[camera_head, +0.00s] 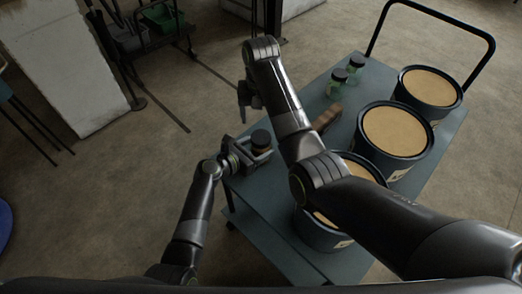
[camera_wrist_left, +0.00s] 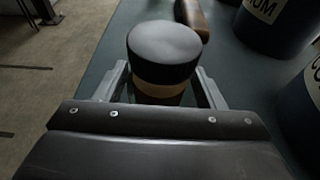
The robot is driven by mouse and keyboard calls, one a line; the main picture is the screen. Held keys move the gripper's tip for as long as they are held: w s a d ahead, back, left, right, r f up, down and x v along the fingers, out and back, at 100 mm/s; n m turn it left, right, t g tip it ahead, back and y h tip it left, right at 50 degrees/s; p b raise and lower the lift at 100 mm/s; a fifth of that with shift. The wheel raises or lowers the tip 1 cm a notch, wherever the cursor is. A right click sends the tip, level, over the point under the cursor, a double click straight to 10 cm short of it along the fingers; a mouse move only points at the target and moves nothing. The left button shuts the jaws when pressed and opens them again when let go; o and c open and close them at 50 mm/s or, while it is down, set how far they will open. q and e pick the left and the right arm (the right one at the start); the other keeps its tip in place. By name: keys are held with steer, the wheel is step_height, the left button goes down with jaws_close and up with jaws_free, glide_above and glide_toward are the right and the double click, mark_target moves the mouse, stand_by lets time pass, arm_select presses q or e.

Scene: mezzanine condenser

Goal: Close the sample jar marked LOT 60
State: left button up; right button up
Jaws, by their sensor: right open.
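A sample jar with a black lid (camera_head: 261,139) is at the near left of the blue-grey cart top (camera_head: 243,190). In the left wrist view the black lid (camera_wrist_left: 163,48) sits on the jar above a tan band (camera_wrist_left: 158,92); no lot mark is readable. My left gripper (camera_head: 252,152) has its fingers on both sides of this jar, below the lid, and looks shut on it. My right gripper (camera_head: 243,103) is open and empty, up and to the left of this jar in the head view. Two greenish jars with dark lids, one nearer (camera_head: 337,84) and one farther (camera_head: 355,67), stand at the back.
Large dark tubs with tan tops (camera_head: 395,130) line the cart's right side. A brown block-like object (camera_head: 328,117) lies mid-cart, partly behind my right arm. A black push handle (camera_head: 455,22) rises at the far end. Floor left of the cart is open.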

mark_target(261, 136)
arm_select(q)
jaws_close()
arm_select(e)
steer(key=n, duration=0.4)
steer(key=shift+n, duration=0.4)
steer(key=n, duration=0.4)
steer(key=shift+f, duration=4)
steer(key=c, duration=1)
steer(key=o, duration=1.1)
